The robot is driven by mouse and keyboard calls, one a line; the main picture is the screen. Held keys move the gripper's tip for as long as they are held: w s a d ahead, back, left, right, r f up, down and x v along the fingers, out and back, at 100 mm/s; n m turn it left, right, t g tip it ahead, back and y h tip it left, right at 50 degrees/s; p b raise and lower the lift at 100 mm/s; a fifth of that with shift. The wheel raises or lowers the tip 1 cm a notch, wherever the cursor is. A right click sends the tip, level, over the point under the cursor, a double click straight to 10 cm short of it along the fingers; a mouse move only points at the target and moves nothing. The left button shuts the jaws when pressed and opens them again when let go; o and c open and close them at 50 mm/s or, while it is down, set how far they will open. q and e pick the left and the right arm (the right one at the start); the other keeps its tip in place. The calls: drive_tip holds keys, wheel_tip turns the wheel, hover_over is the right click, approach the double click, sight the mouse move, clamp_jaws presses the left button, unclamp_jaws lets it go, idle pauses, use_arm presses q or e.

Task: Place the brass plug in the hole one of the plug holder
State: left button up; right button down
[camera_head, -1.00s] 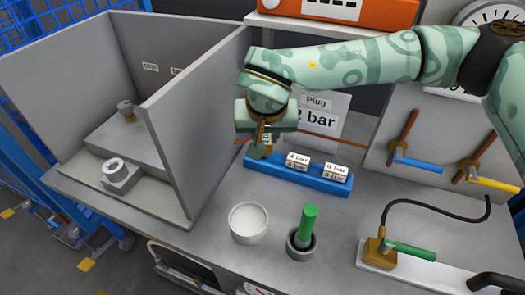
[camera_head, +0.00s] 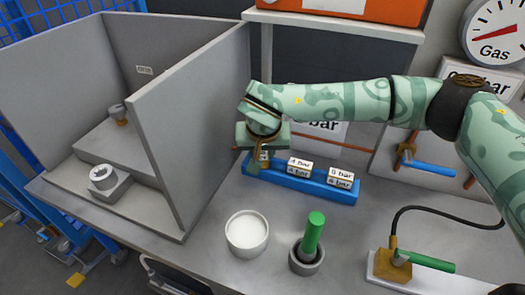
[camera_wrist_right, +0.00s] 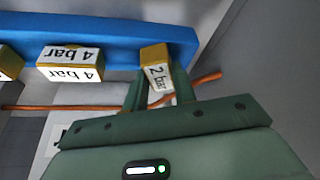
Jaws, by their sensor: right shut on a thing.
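The blue plug holder (camera_head: 318,187) lies on the bench in the head view and crosses the top of the wrist view (camera_wrist_right: 110,38). My right gripper (camera_head: 259,163) is at the holder's left end. In the wrist view its fingers (camera_wrist_right: 158,92) are shut on a brass plug (camera_wrist_right: 154,66) labelled 2 bar. The plug overlaps the holder's end, and I cannot tell whether it is seated or just above. Plugs labelled 4 bar (camera_head: 300,164) and a further plug (camera_head: 341,175) stand in the holder. My left gripper is not in view.
A grey partition (camera_head: 195,125) stands close left of the holder. A white cup (camera_head: 247,232) and a dark cup (camera_head: 307,258) with a green rod stand in front. A copper-coloured pipe (camera_head: 335,145) runs behind the holder. A brass valve (camera_head: 390,265) is at the front right.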

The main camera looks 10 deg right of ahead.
drive_tip(key=shift+f, duration=0.15)
drive_tip(key=c, duration=1.1)
unclamp_jaws()
drive_tip(key=shift+c, duration=0.2)
use_arm(q)
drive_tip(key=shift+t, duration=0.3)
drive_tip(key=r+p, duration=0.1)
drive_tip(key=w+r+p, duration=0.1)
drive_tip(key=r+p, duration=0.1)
drive_tip(key=p, duration=0.1)
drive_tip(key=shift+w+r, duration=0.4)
use_arm(e)
drive_tip(key=d+v, duration=0.1)
drive_tip(key=v, duration=1.1)
drive_tip(key=shift+a+r, duration=0.2)
drive_tip(key=shift+a, duration=0.25)
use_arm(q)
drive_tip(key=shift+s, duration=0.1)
use_arm(e)
drive_tip(key=shift+f, duration=0.1)
